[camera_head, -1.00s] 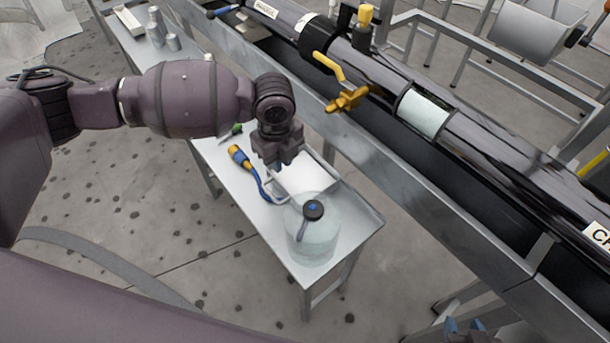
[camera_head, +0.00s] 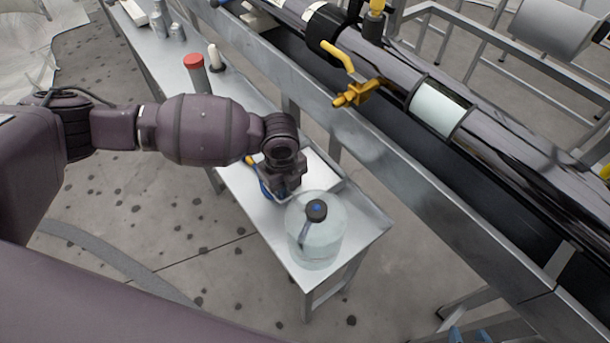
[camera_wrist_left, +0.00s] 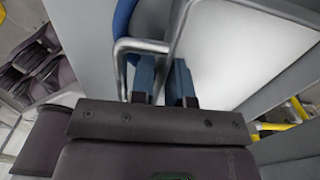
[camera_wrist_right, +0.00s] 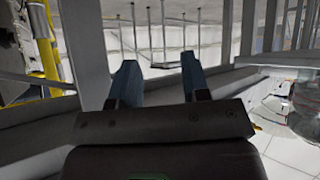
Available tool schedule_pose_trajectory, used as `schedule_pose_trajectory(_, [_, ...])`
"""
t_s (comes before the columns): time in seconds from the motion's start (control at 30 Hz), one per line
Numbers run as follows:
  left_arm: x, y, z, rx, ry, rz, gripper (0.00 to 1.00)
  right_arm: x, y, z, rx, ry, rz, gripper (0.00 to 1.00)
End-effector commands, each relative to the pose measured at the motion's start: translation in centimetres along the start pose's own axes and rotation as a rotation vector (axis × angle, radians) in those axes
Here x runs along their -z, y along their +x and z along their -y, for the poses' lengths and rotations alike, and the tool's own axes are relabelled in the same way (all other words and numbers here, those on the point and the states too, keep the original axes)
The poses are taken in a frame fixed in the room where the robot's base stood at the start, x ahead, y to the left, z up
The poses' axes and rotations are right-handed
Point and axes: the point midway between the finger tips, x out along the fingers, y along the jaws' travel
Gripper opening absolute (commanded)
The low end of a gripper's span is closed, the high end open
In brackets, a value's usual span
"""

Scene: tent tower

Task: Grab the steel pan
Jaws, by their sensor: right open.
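The steel pan (camera_head: 322,172) is a pale rectangular tray on the narrow metal table, partly hidden behind my left gripper (camera_head: 283,196) and a jug. In the left wrist view the pan's bright floor (camera_wrist_left: 235,50) fills the right, and its looped handle (camera_wrist_left: 140,46) lies at the fingertips. My left fingers (camera_wrist_left: 162,68) are a narrow gap apart, astride the pan's edge by the handle. Whether they press on it cannot be seen. My right gripper (camera_wrist_right: 157,75) is open and empty, away from the pan; its blue tips show at the head view's bottom edge (camera_head: 468,335).
A clear jug (camera_head: 318,240) with a black cap stands close in front of the pan. A red-capped bottle (camera_head: 197,72) stands further back. A long metal frame (camera_head: 400,185) runs along the table's right side.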

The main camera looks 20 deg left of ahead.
Motion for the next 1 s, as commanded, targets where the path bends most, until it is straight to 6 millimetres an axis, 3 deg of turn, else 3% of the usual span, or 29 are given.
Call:
schedule_pose_trajectory(0.1, [0.0,-0.2,0.1,0.002,0.000,0.002,0.16,0.1,0.0,0.0,-0.001,0.003,-0.002,0.43])
schedule_pose_trajectory(0.23, [0.0,-0.2,0.1,0.002,0.000,0.002,0.00,-0.1,-0.1,0.1,-0.002,0.006,0.002,0.43])
schedule_pose_trajectory(0.7, [-0.1,-0.5,0.1,0.004,0.000,0.002,0.00,-0.6,-0.3,0.2,-0.003,0.012,0.014,0.43])
schedule_pose_trajectory(0.87, [-0.1,-2.3,0.2,0.009,0.001,0.006,0.00,0.0,-0.5,0.1,-0.004,0.012,0.004,0.43])
schedule_pose_trajectory(1.0, [-0.2,-4.9,0.2,0.011,0.000,0.007,0.00,0.8,-0.8,0.1,-0.004,0.012,-0.008,0.43])
